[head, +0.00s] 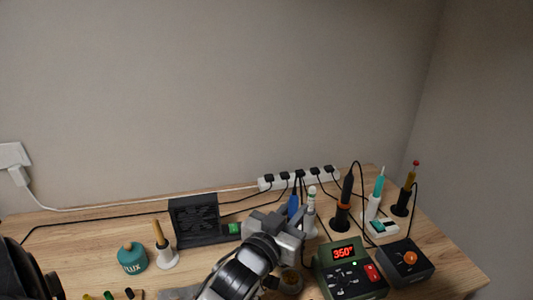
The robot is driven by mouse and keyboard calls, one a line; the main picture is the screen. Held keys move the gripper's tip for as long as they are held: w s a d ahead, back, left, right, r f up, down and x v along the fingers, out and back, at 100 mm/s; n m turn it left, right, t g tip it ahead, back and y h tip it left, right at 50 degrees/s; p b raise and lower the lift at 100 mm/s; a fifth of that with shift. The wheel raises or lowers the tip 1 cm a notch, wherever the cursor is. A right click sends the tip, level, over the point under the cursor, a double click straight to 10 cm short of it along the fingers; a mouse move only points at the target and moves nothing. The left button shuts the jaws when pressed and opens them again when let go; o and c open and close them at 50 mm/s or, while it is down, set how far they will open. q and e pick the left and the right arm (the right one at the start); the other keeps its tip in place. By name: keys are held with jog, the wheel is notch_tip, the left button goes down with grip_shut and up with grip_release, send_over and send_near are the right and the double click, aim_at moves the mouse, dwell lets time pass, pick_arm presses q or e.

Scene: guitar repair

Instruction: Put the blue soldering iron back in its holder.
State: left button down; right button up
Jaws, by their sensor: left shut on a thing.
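The blue soldering iron (293,206) shows as a blue handle standing up just behind my left gripper (290,226). My left gripper is shut on it near the back middle of the bench; its fingers and body hide the iron's lower part and tip. A slim white tool with a green band (311,196) stands close to the right of the blue handle. I cannot tell which stand is the blue iron's holder, or whether the iron touches one. My right gripper is not in view.
A black-and-orange iron (343,205), a teal one (376,195) and a yellow one (408,190) stand to the right. A green station (350,272) reads 350. A black fan box (198,220), teal flux pot (132,258) and white power strip (300,178) with cables surround the gripper.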

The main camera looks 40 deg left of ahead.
pick_arm(q)
jog(key=w+a+r+n+y, duration=0.2)
jog(key=w+a+r, duration=0.2)
jog(key=w+a, duration=0.65)
jog(key=f+b, duration=0.1)
jog(key=f, duration=0.1)
jog(key=f+b, duration=0.1)
jog(key=f, duration=0.1)
jog(key=shift+s+f+b, duration=0.1)
jog(key=shift+s+b, duration=0.25)
jog(key=shift+s, duration=0.05)
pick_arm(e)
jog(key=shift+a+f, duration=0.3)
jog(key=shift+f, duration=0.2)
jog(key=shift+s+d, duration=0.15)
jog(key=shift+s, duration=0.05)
pick_arm(q)
jog(key=shift+p, duration=0.55)
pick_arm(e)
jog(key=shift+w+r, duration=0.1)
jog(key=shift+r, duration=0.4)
pick_arm(q)
jog(key=shift+f, duration=0.1)
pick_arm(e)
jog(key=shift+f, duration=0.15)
